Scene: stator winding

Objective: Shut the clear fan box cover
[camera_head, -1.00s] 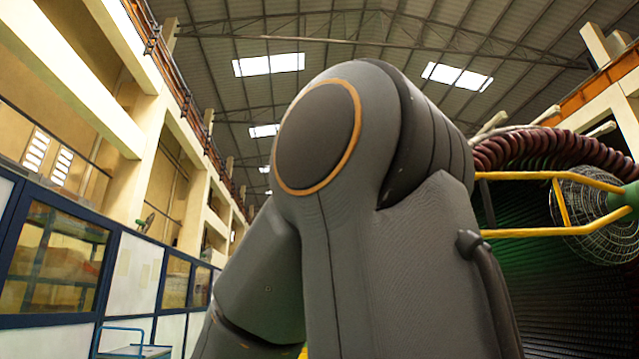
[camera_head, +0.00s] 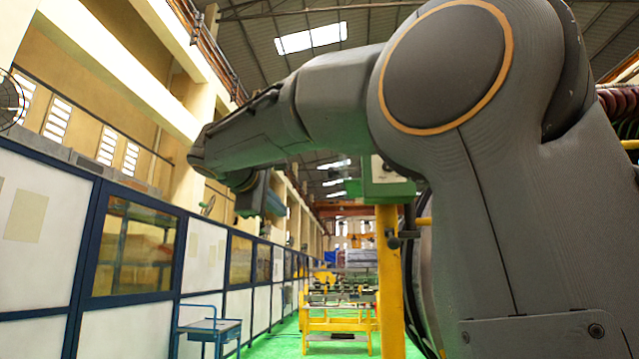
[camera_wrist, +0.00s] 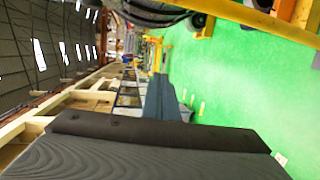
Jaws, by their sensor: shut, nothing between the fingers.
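I cannot make out a clear fan box cover in either view. My gripper (camera_wrist: 158,80) shows in the wrist view as a narrow blue-grey shape beyond the dark grey wrist body, shut and empty. In the head view my arm reaches left across the picture, and a blue-grey end part hangs below its far end, partly hidden by the arm. Nothing is seen touching the gripper. A round wire fan (camera_head: 10,100) is cut off at the left edge of the head view.
A yellow post (camera_head: 390,270) carries a green box (camera_head: 388,188), partly behind my arm. A blue trolley (camera_head: 212,328) stands by panelled partitions (camera_head: 205,255) at left. A yellow workbench (camera_head: 340,325) stands farther back. Green floor (camera_wrist: 235,85) is largely clear.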

